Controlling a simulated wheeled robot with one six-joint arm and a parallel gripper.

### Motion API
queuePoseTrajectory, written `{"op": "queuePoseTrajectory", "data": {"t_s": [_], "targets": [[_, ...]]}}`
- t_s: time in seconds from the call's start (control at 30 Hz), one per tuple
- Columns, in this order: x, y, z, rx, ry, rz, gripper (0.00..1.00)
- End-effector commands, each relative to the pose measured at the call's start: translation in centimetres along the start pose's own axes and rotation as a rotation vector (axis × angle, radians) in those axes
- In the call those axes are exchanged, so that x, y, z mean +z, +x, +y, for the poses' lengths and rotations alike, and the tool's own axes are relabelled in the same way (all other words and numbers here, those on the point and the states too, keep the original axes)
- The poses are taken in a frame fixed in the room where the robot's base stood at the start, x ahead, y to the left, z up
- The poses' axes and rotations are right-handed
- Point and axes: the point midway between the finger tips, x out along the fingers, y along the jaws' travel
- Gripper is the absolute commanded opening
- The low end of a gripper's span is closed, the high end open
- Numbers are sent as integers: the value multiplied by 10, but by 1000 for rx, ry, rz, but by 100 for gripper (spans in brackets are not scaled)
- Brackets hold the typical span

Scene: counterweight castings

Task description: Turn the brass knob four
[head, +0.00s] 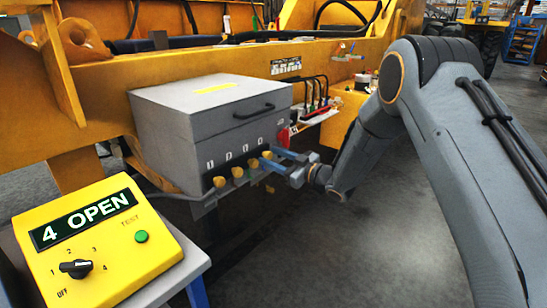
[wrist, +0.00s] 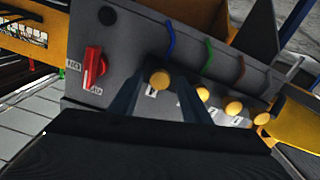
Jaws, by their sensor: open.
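Several brass knobs sit in a row along the lower front of a grey box (head: 205,112). The rightmost knob (head: 266,155) in the head view is nearest the red switch. In the wrist view that knob (wrist: 160,79) shows between my fingertips, with clear gaps on both sides. I cannot tell how deep it sits between them. The labels by the knobs are too small to read surely. My gripper (head: 274,160) is open and empty at this end of the row; it also shows in the wrist view (wrist: 160,88).
A red switch (wrist: 93,68) is left of the knob in the wrist view. The yellow machine frame (head: 100,95) stands behind. Floor below the knobs is clear.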

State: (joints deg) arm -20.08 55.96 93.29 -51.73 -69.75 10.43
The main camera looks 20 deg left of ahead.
Motion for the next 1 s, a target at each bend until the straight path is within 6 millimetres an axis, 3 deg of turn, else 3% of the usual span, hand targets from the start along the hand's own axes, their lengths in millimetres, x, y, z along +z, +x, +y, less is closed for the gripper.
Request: {"op": "queuePoseTrajectory", "data": {"t_s": [0.17,0.43,0.77,1.0], "targets": [[0,0,0,0,0,0,43],[0,0,0,0,0,0,2],[0,0,0,0,46,0,2],[0,0,0,-1,191,1,2]]}}
